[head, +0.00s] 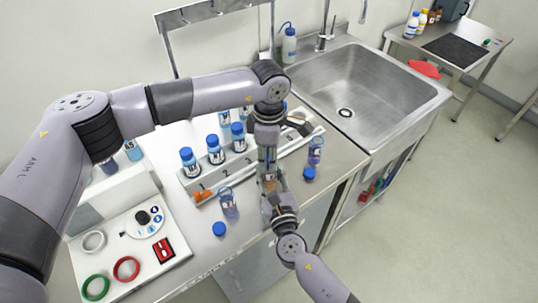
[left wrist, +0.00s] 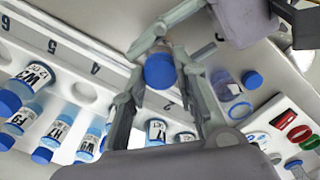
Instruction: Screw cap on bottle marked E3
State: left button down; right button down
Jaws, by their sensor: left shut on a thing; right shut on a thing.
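My left gripper (head: 267,172) reaches down from above and is shut on a blue cap, seen between its fingers in the left wrist view (left wrist: 160,70). My right gripper (head: 271,190) comes up from the front and meets it from below. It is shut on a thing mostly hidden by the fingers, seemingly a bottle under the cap. Its fingers also show behind the cap in the left wrist view (left wrist: 172,22). I cannot read a label E3, nor tell whether the cap sits on the threads.
The white rack (head: 199,185) holds several blue-capped bottles (head: 214,148). Open bottles stand at the front (head: 229,203) and right (head: 316,150), with loose caps (head: 219,229) (head: 309,174) nearby. A device with rings (head: 126,268) is at left, a sink (head: 355,85) at right.

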pick_arm(q)
jog(key=m, duration=0.9)
jog(key=shift+w, duration=0.1)
jog(key=c, duration=1.3)
grip_release()
jog(key=shift+r, duration=2.25)
